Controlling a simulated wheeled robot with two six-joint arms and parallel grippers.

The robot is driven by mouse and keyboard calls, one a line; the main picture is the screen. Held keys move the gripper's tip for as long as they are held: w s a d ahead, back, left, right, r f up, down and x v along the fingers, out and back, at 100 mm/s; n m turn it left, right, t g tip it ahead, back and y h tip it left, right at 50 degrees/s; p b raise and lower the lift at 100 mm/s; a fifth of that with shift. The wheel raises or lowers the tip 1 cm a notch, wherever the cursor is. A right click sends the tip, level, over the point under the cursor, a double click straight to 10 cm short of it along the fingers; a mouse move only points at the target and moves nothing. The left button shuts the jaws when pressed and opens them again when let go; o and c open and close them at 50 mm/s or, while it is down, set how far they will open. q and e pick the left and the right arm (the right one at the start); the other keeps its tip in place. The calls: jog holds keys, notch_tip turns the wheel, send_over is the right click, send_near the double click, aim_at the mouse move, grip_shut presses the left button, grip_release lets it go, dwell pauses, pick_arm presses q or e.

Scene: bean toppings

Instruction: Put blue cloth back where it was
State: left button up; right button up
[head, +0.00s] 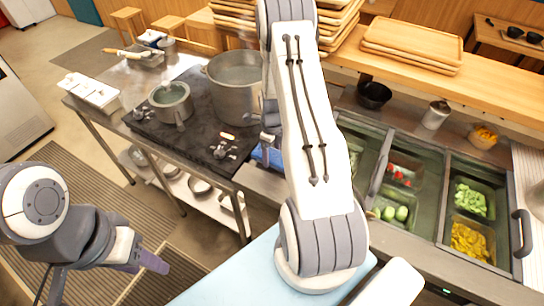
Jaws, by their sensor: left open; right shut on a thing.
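The blue cloth (268,157) shows as a small blue patch in the middle of the head view, at the right end of the stove counter. Most of it is hidden behind my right arm. My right gripper (268,137) is just above the cloth, partly hidden by the same arm, and is shut on the cloth. My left gripper (148,263) is at the lower left, above the floor mat, open and empty and well away from the cloth.
A large pot (235,78) and a small pot (171,102) stand on the dark stove (195,140), left of the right gripper. Topping bins (470,240) fill the right counter. Wooden trays (412,45) sit on the shelf. A pale blue surface (235,275) lies in front.

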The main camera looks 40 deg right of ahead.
aim_at(272, 154)
notch_tip(272, 154, down, 2)
jog(key=shift+f+p, duration=0.15)
jog(key=shift+p, duration=0.2)
jog(key=shift+f, duration=0.25)
jog(key=shift+f, duration=0.2)
jog(key=o, duration=1.2)
